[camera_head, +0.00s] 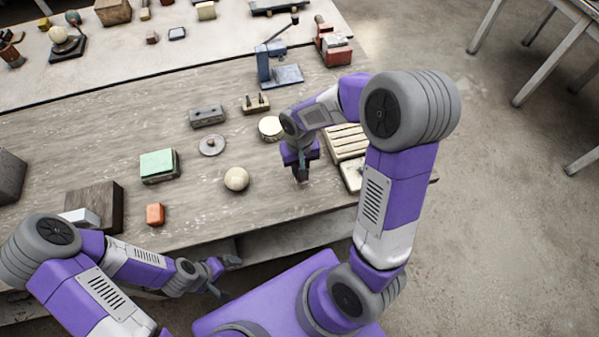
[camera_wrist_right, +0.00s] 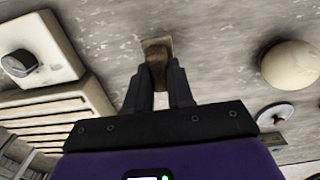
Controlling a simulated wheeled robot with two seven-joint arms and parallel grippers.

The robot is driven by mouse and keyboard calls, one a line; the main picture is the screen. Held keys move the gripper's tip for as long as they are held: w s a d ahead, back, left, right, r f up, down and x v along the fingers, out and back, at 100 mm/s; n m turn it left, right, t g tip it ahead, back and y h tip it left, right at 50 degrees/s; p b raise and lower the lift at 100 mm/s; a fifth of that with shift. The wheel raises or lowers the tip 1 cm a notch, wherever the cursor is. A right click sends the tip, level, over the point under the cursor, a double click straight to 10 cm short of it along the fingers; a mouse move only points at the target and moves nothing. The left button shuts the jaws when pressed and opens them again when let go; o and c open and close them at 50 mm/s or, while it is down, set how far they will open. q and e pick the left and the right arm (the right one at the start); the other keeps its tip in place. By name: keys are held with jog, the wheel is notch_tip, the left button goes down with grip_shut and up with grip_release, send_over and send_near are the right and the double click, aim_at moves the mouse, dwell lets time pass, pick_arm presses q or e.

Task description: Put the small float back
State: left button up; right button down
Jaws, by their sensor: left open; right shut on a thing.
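The small float (camera_wrist_right: 157,62), a little brown block-like handle with a paler tan end, is between the fingertips of my right gripper (camera_wrist_right: 158,85) in the right wrist view. The gripper is shut on it. In the head view my right gripper (camera_head: 302,175) points down over the table's front right part; the float is mostly hidden there. I cannot tell whether it touches the table. My left gripper (camera_head: 222,282) is open and empty, low by the table's front edge.
A plaster sphere (camera_head: 236,179) and a pale disc (camera_head: 212,145) lie left of my right gripper. A slatted rack (camera_head: 347,141) and a pale block (camera_head: 352,176) are to its right. A green-topped block (camera_head: 158,166) and an orange block (camera_head: 155,214) stand further left. Bare wood lies between.

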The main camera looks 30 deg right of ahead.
jog(key=shift+f+b, duration=0.35)
jog(key=shift+f, duration=1.3)
jog(key=shift+f, duration=0.15)
jog(key=c, duration=1)
grip_release()
jog(key=shift+r, duration=0.45)
notch_tip(320, 180, up, 12)
jog(key=p, duration=0.2)
jog(key=shift+f+p, duration=0.25)
jog(key=shift+p, duration=0.15)
